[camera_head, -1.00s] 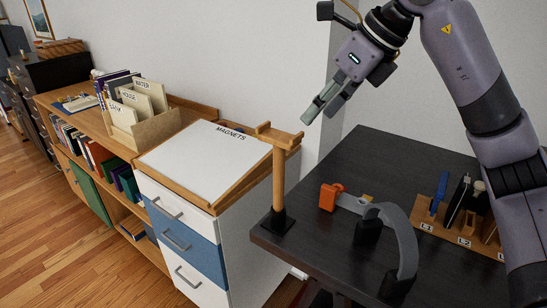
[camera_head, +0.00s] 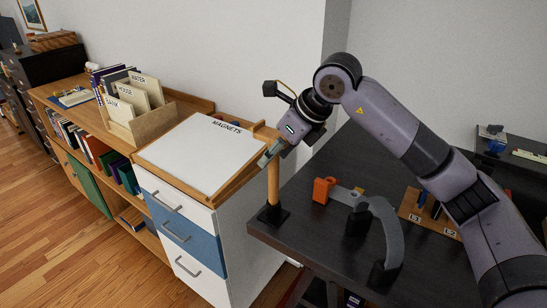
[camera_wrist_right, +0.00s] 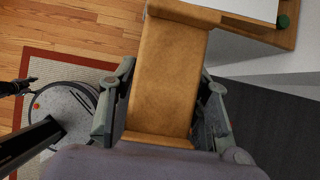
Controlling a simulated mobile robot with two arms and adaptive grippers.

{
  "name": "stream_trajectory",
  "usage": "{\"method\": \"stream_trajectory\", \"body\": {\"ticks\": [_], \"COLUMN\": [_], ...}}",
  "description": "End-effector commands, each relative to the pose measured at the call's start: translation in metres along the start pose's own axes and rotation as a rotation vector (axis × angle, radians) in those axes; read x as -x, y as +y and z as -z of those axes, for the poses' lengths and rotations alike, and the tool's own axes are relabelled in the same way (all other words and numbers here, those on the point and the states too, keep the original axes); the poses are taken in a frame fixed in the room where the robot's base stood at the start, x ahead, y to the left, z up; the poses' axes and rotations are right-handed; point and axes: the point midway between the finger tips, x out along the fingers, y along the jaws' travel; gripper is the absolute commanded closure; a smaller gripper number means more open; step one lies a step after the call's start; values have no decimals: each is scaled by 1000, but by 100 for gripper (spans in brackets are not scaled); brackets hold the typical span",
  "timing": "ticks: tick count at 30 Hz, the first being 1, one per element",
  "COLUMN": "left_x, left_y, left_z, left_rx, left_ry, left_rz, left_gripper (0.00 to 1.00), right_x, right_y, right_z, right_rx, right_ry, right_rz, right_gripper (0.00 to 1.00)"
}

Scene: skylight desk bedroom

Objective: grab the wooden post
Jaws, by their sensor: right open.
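The wooden post (camera_head: 273,184) stands upright on a black square foot at the left corner of the dark desk. Its top is partly hidden by my right gripper (camera_head: 268,156), which is at the upper end of the post in the head view. In the right wrist view, the wood of the post (camera_wrist_right: 165,75) lies between the two fingers of the open right gripper (camera_wrist_right: 166,88). I cannot tell whether either finger touches it. My left gripper is not in view.
The dark desk (camera_head: 300,228) holds a grey curved arm with an orange end (camera_head: 386,225) and a wooden tool holder (camera_head: 411,208) at right. A drawer cabinet with a white slanted board (camera_head: 190,155) stands close to the left of the post.

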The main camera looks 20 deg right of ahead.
Motion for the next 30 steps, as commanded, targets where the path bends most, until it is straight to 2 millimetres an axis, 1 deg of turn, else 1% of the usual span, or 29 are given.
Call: {"method": "stream_trajectory", "body": {"ticks": [1,4,9,10,27,30], "left_x": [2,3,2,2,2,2], "left_y": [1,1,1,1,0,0], "left_z": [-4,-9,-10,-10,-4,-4], "left_rx": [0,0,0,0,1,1], "left_ry": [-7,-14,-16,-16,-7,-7], "left_rz": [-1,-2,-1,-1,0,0], "left_gripper": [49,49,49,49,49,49], "right_x": [-4,-8,-9,-9,-8,-8], "right_y": [0,0,0,0,0,0], "right_z": [0,0,0,0,0,0], "right_rx": [-1,0,0,0,0,0], "right_ry": [2,-1,-1,-1,-1,-1], "right_rz": [-2,1,1,1,1,1], "right_gripper": [56,56,56,57,95,100]}}
